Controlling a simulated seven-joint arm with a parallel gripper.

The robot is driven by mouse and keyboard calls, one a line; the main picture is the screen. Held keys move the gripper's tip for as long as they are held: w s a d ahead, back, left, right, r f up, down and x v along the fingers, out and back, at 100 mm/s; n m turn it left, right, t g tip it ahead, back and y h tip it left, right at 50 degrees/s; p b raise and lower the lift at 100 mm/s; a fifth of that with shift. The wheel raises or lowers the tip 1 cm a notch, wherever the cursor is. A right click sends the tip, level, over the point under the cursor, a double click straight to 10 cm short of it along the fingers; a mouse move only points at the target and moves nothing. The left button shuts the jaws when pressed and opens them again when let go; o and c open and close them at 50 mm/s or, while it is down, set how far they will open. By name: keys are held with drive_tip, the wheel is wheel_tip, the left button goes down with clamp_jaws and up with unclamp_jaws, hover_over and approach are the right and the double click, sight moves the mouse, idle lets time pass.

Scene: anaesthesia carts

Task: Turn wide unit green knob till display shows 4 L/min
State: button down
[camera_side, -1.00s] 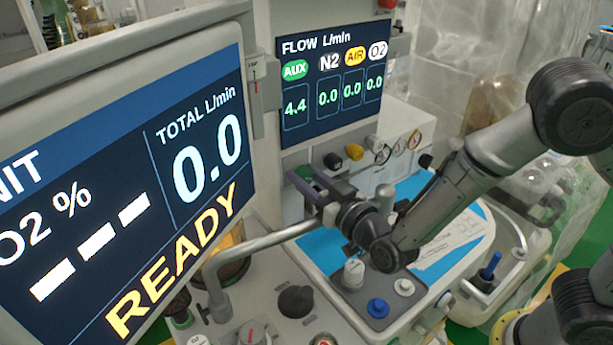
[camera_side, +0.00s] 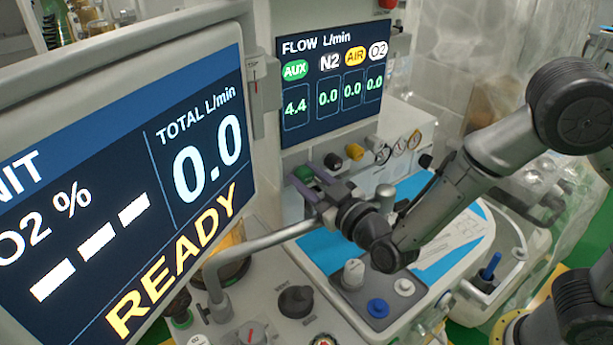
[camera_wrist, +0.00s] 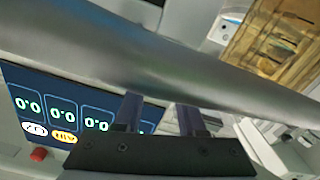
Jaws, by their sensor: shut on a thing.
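The wide unit's green knob (camera_side: 304,173) sits below the flow display (camera_side: 335,78), at the left end of the knob row. My gripper (camera_side: 312,181) is shut on it, a finger on either side, and partly hides it. The AUX field (camera_side: 296,107), marked green, reads 4.4; the N2, AIR and O2 fields read 0.0. In the wrist view my fingers (camera_wrist: 160,112) reach behind a grey metal bar, which hides the tips and the knob.
A black knob (camera_side: 333,161) and a yellow knob (camera_side: 354,152) stand close right of the green one. A metal bar (camera_side: 262,244) runs below my gripper from the big READY screen (camera_side: 165,170). A work surface with blue sheets (camera_side: 322,250) lies below my wrist.

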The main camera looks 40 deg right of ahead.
drive_tip(key=shift+n, duration=1.1)
drive_tip(key=c, duration=0.5)
unclamp_jaws()
drive_tip(key=shift+s, duration=0.1)
drive_tip(key=s, duration=1.3)
drive_tip(key=shift+s, duration=0.35)
